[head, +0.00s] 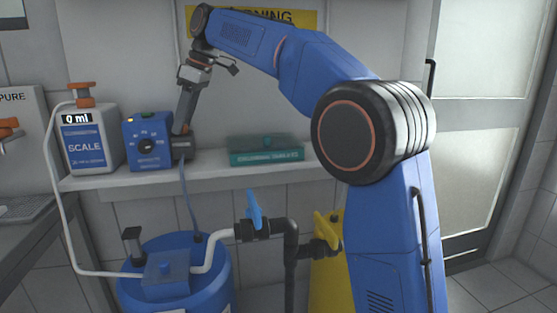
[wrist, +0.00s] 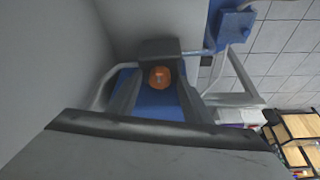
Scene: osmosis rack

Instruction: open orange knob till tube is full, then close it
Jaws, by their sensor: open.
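A round orange knob (wrist: 159,77) shows in the wrist view against a blue body, between the two fingers of my gripper (wrist: 158,92). The fingers are open and stand on either side of it; I cannot tell whether they touch it. In the head view my gripper (head: 181,133) points down at the right side of a blue box (head: 147,135) with a black dial, and this knob is hidden there. Left of it, a white scale (head: 95,140) reads 0 ml and has an orange fitting (head: 82,90) on top. A white tube (head: 62,215) runs from that fitting down toward a blue barrel (head: 215,285).
The boxes stand on a wall shelf (head: 215,180) with a teal case (head: 266,150) at right. A blue hose (head: 188,205) hangs from the box to the barrel. Pipes with a blue lever (head: 254,212) and a yellow lever (head: 327,231) stand below the shelf.

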